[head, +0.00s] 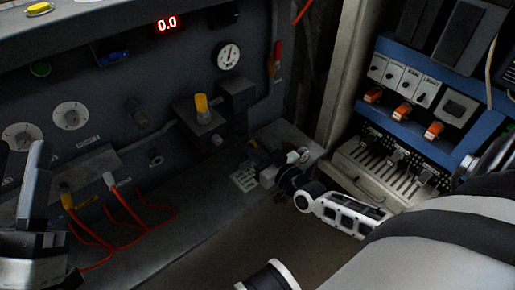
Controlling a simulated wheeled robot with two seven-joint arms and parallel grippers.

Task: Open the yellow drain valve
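A yellow upright handle (202,104) stands on a dark block on the grey panel, near the middle of the head view; it looks like the drain valve. A small yellow-orange part (253,144) also shows lower right, by a fitting on the ledge, partly hidden. My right gripper (266,168) reaches in from the right, low beside that fitting and apart from the upright yellow handle. Its fingers are small and dark, so their opening is unclear. My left gripper (32,205) is at the left edge, partly cut off, far from the valve; its opening is unclear.
A dial gauge (229,56) and red 0.0 display (167,22) are on the panel above. Orange-red hoses (130,208) loop at lower left. A blue rack (445,125) with orange switches stands at right. The floor (240,240) below the ledge looks clear.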

